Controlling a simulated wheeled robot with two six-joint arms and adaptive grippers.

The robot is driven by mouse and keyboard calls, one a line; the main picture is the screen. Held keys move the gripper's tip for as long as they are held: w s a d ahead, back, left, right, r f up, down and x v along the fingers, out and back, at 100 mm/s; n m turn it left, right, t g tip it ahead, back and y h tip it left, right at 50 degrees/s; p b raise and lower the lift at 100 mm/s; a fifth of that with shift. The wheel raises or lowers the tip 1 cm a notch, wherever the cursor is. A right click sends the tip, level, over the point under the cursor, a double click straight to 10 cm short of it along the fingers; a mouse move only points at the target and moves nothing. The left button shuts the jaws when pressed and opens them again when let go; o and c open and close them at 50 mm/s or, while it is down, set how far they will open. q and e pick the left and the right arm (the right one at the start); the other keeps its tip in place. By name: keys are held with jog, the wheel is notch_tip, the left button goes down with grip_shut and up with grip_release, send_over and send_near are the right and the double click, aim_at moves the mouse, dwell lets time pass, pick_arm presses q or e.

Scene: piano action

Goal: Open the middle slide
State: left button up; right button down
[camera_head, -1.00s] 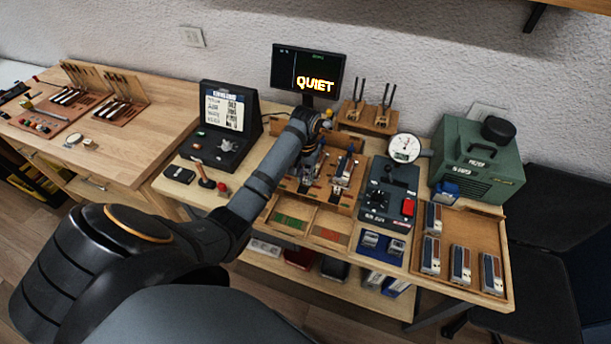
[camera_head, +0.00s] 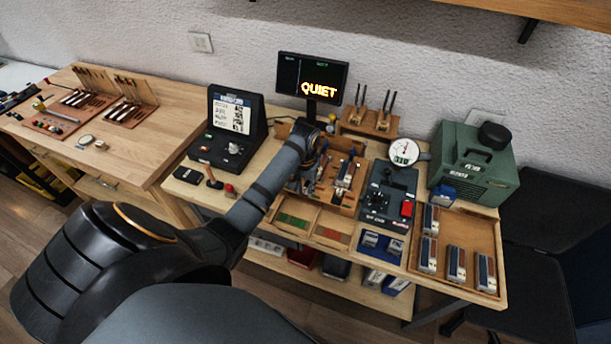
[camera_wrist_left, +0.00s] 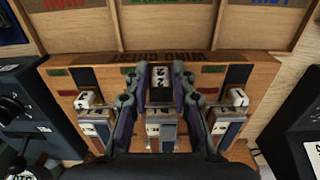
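The wooden piano-action box (camera_head: 349,204) stands in the middle of the workbench. My left gripper (camera_wrist_left: 160,72) is open, with one finger on each side of the middle slide. Whether the pads touch it I cannot tell. In the head view my left gripper (camera_head: 304,178) is low over the box and partly hidden by my wrist. My right gripper is not in view.
A dark control box with a red button (camera_head: 407,208) stands right of the action box. A dial gauge (camera_head: 404,151), a green machine (camera_head: 470,170) and a wooden tray (camera_head: 474,227) are farther right. A monitor (camera_head: 311,80) reads QUIET. A black display box (camera_head: 231,120) stands left.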

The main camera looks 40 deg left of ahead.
pick_arm(q)
jog(key=shift+o, duration=1.3)
jog(key=shift+w, duration=0.1)
notch_tip(320, 180, up, 8)
jog(key=shift+f, duration=0.25)
